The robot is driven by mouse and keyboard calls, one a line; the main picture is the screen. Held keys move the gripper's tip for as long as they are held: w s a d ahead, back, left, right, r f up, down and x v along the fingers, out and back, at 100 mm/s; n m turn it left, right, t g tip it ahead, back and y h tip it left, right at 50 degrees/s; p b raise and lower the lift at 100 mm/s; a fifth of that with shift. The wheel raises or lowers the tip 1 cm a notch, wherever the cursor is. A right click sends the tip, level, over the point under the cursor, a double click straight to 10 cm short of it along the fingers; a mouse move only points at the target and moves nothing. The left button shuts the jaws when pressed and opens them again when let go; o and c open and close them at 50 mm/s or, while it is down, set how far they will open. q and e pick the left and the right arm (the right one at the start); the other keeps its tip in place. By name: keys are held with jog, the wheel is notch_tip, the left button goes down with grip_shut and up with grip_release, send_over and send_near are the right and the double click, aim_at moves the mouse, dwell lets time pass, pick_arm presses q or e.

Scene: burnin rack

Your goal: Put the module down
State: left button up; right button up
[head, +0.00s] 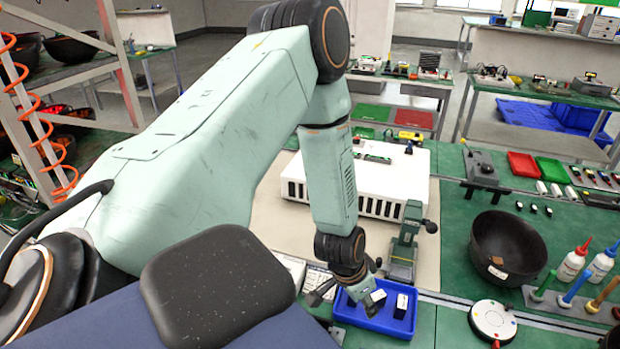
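My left arm comes in from the left, and its gripper (345,297) points down at the left side of a small blue tray (388,327). One dark finger reaches left of the tray and another part of the gripper is over the tray. A small white-faced module (377,296) shows right against the gripper. Whether the fingers grip it is hidden by the wrist and the small size. A second white and dark block (402,306) stands in the tray, just right of it. My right gripper is not seen.
A small green-grey fixture (405,243) stands behind the tray, and a white slotted box (385,203) behind that. A black bowl (507,248), a round white dial-like device (492,321) and bottles (572,264) are to the right. Green bench between tray and device is clear.

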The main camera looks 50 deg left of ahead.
pick_arm(q)
jog(key=s+d+f, duration=0.1)
jog(key=s, duration=0.3)
jog(key=s+d+f+g, duration=0.1)
jog(key=s+d, duration=0.1)
jog(key=s, duration=0.2)
jog(key=s+d+f+n+g, duration=0.1)
jog(key=s+f, duration=0.1)
jog(key=s, duration=0.2)
jog(key=shift+s+d+y, duration=0.15)
jog(key=shift+d+y, duration=0.15)
jog(key=shift+d, duration=0.1)
jog(key=s+d+n+g, duration=0.1)
jog(key=s+d, duration=0.1)
jog(key=s, duration=0.9)
jog(key=shift+n+g, duration=0.3)
jog(key=shift+f, duration=0.1)
